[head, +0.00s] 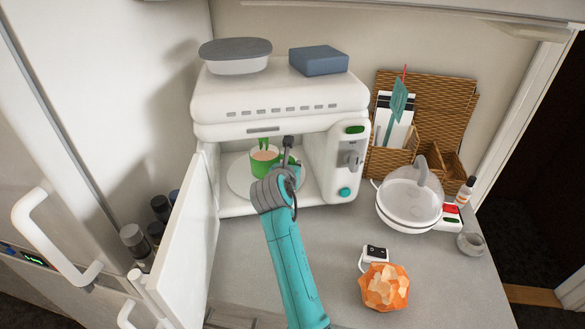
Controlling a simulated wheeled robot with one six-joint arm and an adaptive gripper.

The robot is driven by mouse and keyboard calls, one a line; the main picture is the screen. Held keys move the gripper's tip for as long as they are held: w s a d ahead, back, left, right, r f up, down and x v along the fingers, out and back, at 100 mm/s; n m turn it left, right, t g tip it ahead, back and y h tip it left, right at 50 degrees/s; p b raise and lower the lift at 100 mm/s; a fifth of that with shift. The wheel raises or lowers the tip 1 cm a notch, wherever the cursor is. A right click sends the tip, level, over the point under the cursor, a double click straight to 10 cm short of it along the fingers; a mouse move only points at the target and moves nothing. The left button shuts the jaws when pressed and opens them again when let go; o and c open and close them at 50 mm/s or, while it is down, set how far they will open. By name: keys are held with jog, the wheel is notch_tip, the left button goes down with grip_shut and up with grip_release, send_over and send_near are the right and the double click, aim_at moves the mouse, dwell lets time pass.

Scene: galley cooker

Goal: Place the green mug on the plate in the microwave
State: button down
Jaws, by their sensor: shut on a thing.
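The green mug (262,168) is inside the open microwave (280,118), upright, with a pale brownish content showing at its top. It appears over the white round plate (238,182); I cannot tell whether its base touches the plate. My gripper (286,164) reaches in from the front and is shut on the mug at its right side. My wrist and gripper hide the mug's right side and part of the plate. The microwave door (188,240) stands open to the left.
A lidded container (236,64) and a blue box (318,60) sit on the microwave. To its right are a clear-lidded white pot (408,205), a wicker organizer (430,105) and an orange faceted object (384,288). Dark jars (155,232) stand left behind the door.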

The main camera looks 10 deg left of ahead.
jog(key=shift+f, duration=0.25)
jog(key=shift+f, duration=0.1)
jog(key=c, duration=1.6)
grip_release()
jog(key=shift+f, duration=0.2)
jog(key=o, duration=0.4)
jog(key=shift+o, duration=0.2)
jog(key=shift+r, duration=0.1)
jog(key=shift+s+r, duration=0.15)
jog(key=shift+r, duration=0.05)
jog(key=s, duration=1.3)
jog(key=shift+a+r, duration=0.15)
jog(key=shift+a, duration=0.1)
